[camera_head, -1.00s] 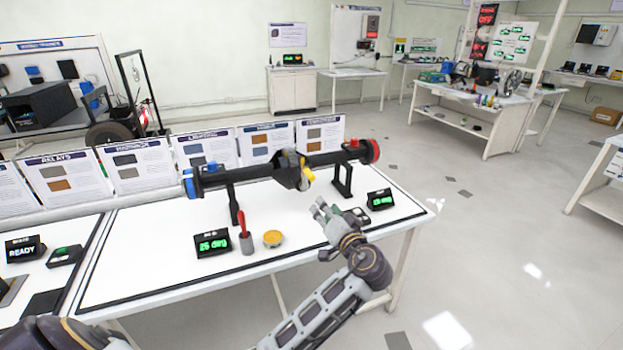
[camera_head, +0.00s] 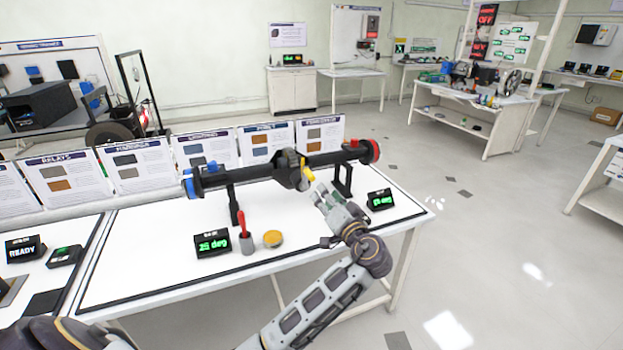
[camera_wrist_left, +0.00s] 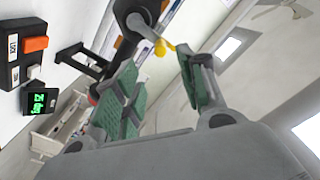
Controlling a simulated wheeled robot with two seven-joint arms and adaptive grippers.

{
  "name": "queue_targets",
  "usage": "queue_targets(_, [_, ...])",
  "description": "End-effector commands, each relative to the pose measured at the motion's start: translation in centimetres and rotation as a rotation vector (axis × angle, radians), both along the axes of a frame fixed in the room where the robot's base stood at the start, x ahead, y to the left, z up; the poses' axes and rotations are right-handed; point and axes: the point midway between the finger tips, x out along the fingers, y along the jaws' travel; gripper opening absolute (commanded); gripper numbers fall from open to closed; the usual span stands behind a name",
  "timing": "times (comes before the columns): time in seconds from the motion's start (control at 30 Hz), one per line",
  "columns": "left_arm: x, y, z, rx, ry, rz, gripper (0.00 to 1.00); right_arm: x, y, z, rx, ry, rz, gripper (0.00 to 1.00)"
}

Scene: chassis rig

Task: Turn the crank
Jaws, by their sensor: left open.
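The black axle assembly (camera_head: 245,172) lies across two black stands on the white table. Its middle hub (camera_head: 290,169) carries a short crank with a yellow handle (camera_head: 308,175). The handle also shows in the left wrist view (camera_wrist_left: 164,47), just beyond the fingertips. My left gripper (camera_head: 321,193) is open, right of and slightly below the handle. In the left wrist view its green-padded fingers (camera_wrist_left: 160,68) stand apart with nothing between them. My right gripper is not in view.
A green-lit display (camera_head: 212,243) reads about 25 deg. A second display (camera_head: 380,199) stands right of my gripper. A red-handled tool in a grey holder (camera_head: 245,233) and a yellow disc (camera_head: 272,239) stand near the front. Info panels (camera_head: 205,147) line the table's back.

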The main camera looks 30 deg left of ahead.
Motion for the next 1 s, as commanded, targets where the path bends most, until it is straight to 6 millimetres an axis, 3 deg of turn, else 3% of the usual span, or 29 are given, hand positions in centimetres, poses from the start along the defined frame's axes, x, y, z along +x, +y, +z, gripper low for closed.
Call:
queue_targets(0.7, [6.0,7.1,0.1,0.002,0.000,0.002,0.41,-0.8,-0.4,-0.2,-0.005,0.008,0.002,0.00])
queue_targets(1.0, [7.5,8.9,0.0,-0.001,0.001,0.001,0.41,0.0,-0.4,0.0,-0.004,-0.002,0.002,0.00])
